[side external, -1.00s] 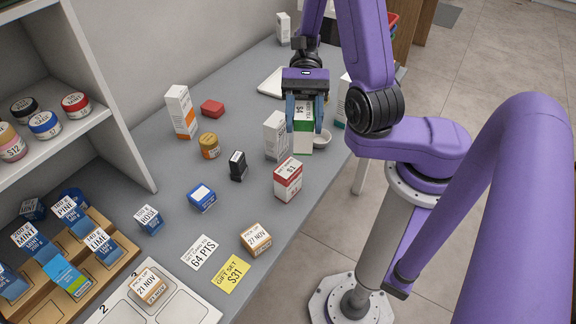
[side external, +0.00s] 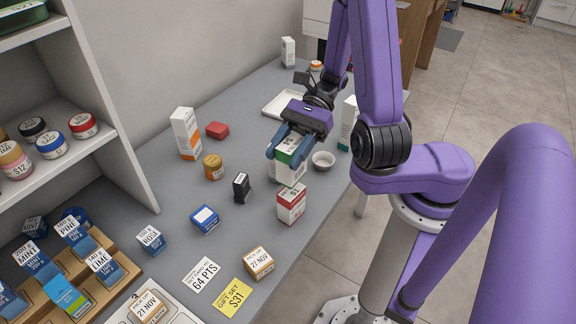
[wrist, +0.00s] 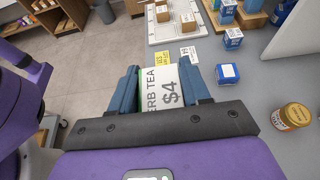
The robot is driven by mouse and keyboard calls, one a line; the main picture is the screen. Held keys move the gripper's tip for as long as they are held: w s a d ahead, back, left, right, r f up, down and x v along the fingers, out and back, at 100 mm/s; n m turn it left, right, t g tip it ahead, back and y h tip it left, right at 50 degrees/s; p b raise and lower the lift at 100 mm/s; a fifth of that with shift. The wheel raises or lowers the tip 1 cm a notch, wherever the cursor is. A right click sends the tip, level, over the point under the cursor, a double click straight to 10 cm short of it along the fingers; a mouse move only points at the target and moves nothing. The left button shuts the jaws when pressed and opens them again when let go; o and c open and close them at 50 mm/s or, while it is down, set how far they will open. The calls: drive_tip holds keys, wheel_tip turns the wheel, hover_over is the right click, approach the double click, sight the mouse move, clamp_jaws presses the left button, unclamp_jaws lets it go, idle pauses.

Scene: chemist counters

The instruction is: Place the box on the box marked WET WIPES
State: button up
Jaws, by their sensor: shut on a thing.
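My gripper (side external: 287,148) is shut on a white and green box (side external: 291,168), with one finger on each side of it. In the wrist view, the held box (wrist: 162,90) shows "ERB TEA" and "$4" between the fingers (wrist: 160,82). In the side view it is tilted and overlaps a plain white box (side external: 272,169) standing on the counter. Whether the two touch, I cannot tell. I cannot read WET WIPES on any box.
A red and white box (side external: 291,204) stands just in front. A small white bowl (side external: 323,160) is to the right, a white tray (side external: 284,104) behind. A black box (side external: 241,187), amber jar (side external: 213,166) and blue box (side external: 205,219) stand to the left.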

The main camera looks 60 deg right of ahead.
sight(283, 173)
drive_tip(key=shift+f, duration=2.05)
drive_tip(key=o, duration=1.1)
drive_tip(key=shift+f, duration=0.1)
